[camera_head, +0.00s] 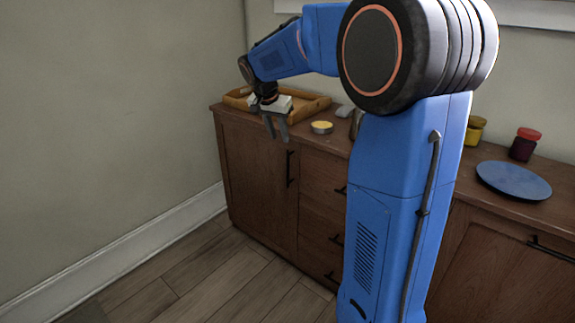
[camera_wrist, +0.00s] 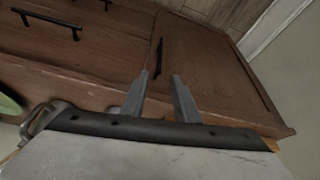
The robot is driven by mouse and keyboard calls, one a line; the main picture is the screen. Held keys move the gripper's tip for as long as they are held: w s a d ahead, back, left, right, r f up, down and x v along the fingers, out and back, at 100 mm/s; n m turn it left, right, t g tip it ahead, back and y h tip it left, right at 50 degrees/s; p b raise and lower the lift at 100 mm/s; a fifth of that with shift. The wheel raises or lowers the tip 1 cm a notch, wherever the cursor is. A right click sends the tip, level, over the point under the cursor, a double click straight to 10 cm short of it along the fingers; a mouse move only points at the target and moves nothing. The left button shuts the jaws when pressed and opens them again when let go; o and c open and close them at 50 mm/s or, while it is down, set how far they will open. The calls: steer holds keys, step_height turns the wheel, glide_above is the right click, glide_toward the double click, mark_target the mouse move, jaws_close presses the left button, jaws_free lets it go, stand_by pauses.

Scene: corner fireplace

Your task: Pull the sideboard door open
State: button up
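The wooden sideboard (camera_head: 318,222) stands against the wall. Its left door (camera_head: 250,182) looks shut and has a dark vertical bar handle (camera_head: 290,168) near its right edge. My gripper (camera_head: 275,138) is in front of the upper part of this door, left of and apart from the handle, with its fingers pointing down. In the wrist view the two fingers of my gripper (camera_wrist: 166,77) are spread with nothing between them. The handle (camera_wrist: 158,58) shows there beyond the fingertips, and the door (camera_wrist: 210,75) lies behind and to the right.
On the sideboard top are a wooden tray (camera_head: 316,105), a small yellow-topped bowl (camera_head: 321,127), a blue plate (camera_head: 513,181) and a red-lidded jar (camera_head: 525,144). Drawers with dark handles (camera_head: 340,190) sit right of the door. The floor (camera_head: 205,280) in front is clear.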

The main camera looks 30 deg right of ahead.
steer(key=x, duration=1.6)
steer(key=shift+w+d+f, duration=0.1)
steer(key=shift+d+f, duration=0.05)
steer(key=shift+f, duration=0.15)
jaws_close()
